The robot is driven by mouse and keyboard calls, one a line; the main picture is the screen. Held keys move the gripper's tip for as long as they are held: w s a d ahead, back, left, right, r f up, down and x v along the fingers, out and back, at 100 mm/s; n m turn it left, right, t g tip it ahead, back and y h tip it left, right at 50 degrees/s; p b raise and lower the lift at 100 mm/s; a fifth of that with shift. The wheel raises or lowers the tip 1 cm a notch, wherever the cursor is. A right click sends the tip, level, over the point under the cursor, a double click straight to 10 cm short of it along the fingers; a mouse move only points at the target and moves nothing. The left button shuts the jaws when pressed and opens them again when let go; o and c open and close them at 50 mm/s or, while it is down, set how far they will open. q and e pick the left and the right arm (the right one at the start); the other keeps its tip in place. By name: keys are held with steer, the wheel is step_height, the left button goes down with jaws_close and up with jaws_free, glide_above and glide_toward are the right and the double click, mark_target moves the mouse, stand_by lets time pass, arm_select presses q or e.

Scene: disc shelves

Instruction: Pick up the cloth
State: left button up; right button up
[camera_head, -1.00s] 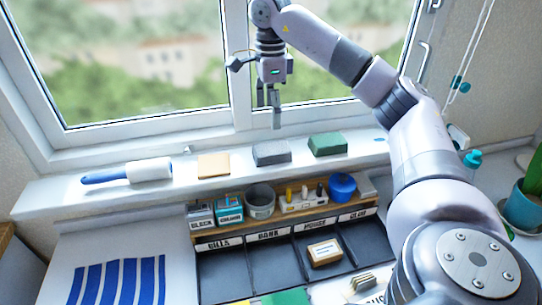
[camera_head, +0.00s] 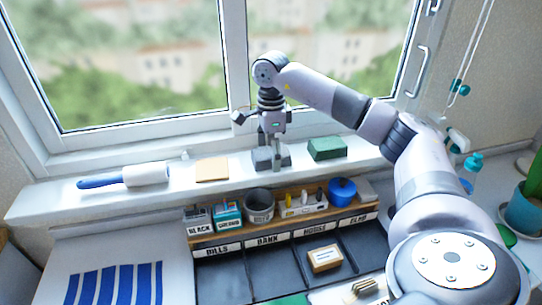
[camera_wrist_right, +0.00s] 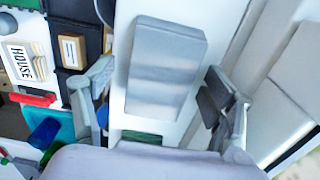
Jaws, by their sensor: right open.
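A grey folded block (camera_head: 262,158), which looks like a folded cloth, lies on the white windowsill between a tan block (camera_head: 212,169) and a green block (camera_head: 327,148). My right gripper (camera_head: 272,158) is right over the grey piece, pointing down, and its fingers cover part of it. In the right wrist view the grey piece (camera_wrist_right: 162,75) lies between the two spread fingers of my right gripper (camera_wrist_right: 162,105), with a gap on either side. The gripper is open and empty. Whether the fingertips touch the sill cannot be told. My left gripper is out of view.
A roller with a blue handle (camera_head: 125,178) lies on the sill at left. Below the sill is an organiser with labelled compartments (camera_head: 225,275), holding a grey cup (camera_head: 259,204) and a blue pot (camera_head: 342,190). The window stands close behind. A blue-striped sheet (camera_head: 115,285) lies lower left.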

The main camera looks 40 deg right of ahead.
mark_target(270, 151)
steer(key=shift+c, duration=0.5)
steer(key=c, duration=1.1)
steer(key=shift+r, duration=0.15)
step_height(270, 151, up, 6)
steer(key=shift+w+r, duration=0.1)
steer(key=shift+r, duration=0.05)
step_height(270, 151, up, 14)
steer(key=p, duration=0.5)
steer(key=shift+f+p, duration=0.25)
steer(key=shift+p, duration=0.1)
steer(key=o, duration=0.6)
steer(key=shift+c, duration=0.2)
steer(key=shift+a, duration=0.1)
steer(key=c, duration=0.5)
